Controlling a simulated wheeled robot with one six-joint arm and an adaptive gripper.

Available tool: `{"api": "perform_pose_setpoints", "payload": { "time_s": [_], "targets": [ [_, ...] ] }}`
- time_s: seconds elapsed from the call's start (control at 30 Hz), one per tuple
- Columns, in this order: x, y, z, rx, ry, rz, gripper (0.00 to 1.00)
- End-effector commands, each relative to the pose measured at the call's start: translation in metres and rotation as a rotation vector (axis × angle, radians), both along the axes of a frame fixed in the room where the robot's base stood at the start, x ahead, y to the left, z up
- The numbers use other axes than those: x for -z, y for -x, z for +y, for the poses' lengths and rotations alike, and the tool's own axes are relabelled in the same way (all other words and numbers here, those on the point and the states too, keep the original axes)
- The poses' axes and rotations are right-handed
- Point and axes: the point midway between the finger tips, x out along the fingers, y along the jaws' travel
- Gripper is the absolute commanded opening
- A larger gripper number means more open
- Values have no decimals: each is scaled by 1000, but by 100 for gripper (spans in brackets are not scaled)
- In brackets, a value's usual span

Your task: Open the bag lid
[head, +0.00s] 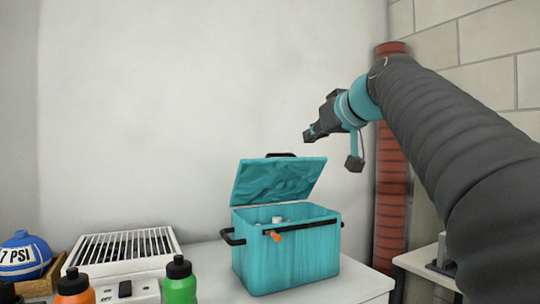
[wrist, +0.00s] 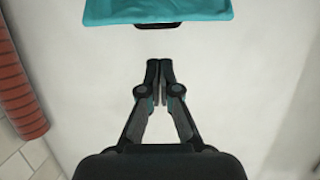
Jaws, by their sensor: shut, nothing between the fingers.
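The teal cooler bag (head: 286,255) stands on the white counter in the head view. Its lid (head: 278,181) is raised at the back and leans steeply open, with a black handle (head: 281,155) at its top edge. Something small and white shows inside the bag. My gripper (head: 310,135) is in the air above and to the right of the lid, apart from it. In the wrist view my gripper (wrist: 159,64) is shut and empty, and the lid (wrist: 157,10) shows at the top edge, beyond the fingertips.
A white slatted appliance (head: 125,250), an orange bottle (head: 75,288), a green bottle (head: 179,282) and a blue ball-like item (head: 22,257) are left of the bag. A red ribbed pipe (head: 391,190) stands at the right. The white wall is behind the lid.

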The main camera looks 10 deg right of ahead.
Motion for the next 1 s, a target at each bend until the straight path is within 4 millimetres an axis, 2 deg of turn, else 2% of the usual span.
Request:
{"api": "perform_pose_setpoints", "payload": {
  "time_s": [0.23, 0.7, 1.0],
  "targets": [
    [7, -25, 8, -5, 1, -2, 0],
    [32, -103, 30, -3, 0, -2, 0],
    [39, -126, 36, -2, 1, -5, 0]
  ]
}}
